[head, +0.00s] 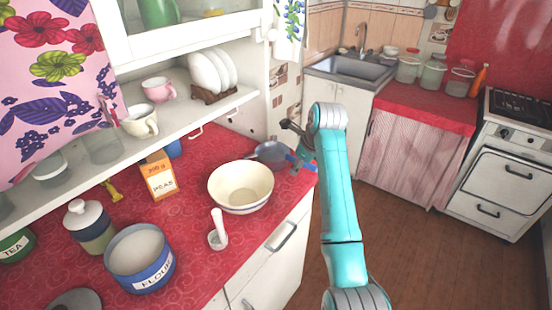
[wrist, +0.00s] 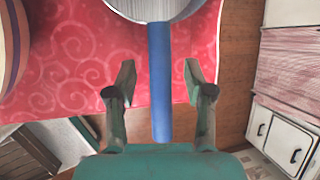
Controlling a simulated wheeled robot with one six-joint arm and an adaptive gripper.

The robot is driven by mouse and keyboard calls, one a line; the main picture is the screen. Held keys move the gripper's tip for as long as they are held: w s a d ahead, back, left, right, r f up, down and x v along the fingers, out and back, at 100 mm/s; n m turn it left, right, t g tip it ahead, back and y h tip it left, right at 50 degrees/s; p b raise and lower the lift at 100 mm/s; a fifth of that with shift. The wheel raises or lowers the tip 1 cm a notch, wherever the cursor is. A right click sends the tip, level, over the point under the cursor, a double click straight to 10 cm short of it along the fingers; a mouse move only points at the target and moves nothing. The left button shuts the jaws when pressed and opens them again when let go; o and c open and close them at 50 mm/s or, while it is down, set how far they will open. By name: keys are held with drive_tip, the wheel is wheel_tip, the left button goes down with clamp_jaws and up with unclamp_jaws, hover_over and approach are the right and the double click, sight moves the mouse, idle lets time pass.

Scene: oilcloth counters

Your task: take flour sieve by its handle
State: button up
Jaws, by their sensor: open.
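The flour sieve (wrist: 153,7) lies on the red oilcloth near the counter's right end, a round mesh bowl with a straight blue handle (wrist: 160,80). In the head view the sieve (head: 273,151) is behind the cream bowl, with its handle partly hidden by my arm. My gripper (wrist: 159,82) is open. In the wrist view its two fingers stand on either side of the blue handle, with a gap on each side. The handle reaches out past the cloth's edge toward my palm. I cannot tell the height between fingers and handle.
A cream bowl (head: 241,194) stands close to the sieve. A shelf (head: 187,115) overhangs the back. Open floor (head: 410,235) lies right of the counter.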

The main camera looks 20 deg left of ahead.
clamp_jaws()
drive_tip(key=shift+r, duration=0.15)
idle(0.4)
